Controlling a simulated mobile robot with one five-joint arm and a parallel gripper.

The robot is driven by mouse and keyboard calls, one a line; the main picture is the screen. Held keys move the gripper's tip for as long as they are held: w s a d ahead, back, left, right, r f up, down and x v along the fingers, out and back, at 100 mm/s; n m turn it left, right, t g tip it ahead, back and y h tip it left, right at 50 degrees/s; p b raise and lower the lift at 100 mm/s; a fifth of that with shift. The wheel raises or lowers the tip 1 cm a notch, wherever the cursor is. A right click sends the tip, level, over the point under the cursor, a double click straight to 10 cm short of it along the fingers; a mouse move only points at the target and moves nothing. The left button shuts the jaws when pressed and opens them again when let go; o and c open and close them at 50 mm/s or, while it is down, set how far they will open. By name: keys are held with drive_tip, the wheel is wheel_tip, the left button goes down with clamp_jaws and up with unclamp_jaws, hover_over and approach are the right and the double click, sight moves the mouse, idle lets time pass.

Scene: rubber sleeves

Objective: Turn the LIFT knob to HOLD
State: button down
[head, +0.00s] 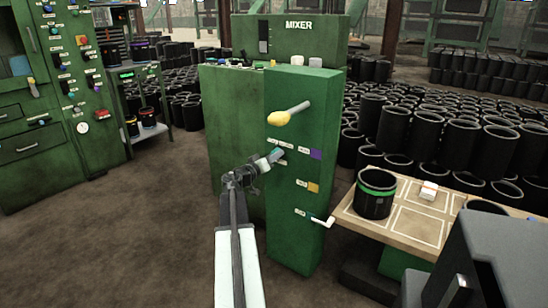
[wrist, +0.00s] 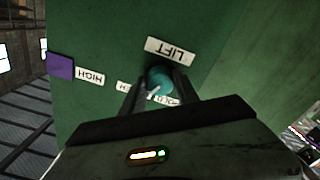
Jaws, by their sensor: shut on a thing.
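The LIFT knob (wrist: 160,80) is a round teal knob on the green front panel of the mixer cabinet (head: 298,225). In the wrist view it sits under a LIFT label (wrist: 170,50), with small white labels at its lower side, partly hidden by my fingers. The wrist picture is upside down. My gripper (wrist: 158,88) has its two dark fingers on either side of the knob and is shut on it. In the head view my gripper (head: 268,162) reaches the panel from the left front. The knob's pointer direction is hard to tell.
A yellow-tipped lever (head: 280,118) sticks out above the knob. A purple patch (head: 315,154), a yellow patch (head: 313,187) and a white crank handle (head: 322,221) are on the panel. A wooden table (head: 420,238) with a black sleeve (head: 374,200) stands to the right. Floor at left is clear.

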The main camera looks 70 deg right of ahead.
drive_tip(key=n, duration=1.1)
drive_tip(key=shift+a, duration=0.1)
idle(0.5)
drive_tip(key=c, duration=0.9)
unclamp_jaws()
drive_tip(key=shift+r, duration=0.1)
drive_tip(key=v, duration=0.7)
drive_tip(key=shift+w+a, duration=0.1)
drive_tip(key=shift+a, duration=0.25)
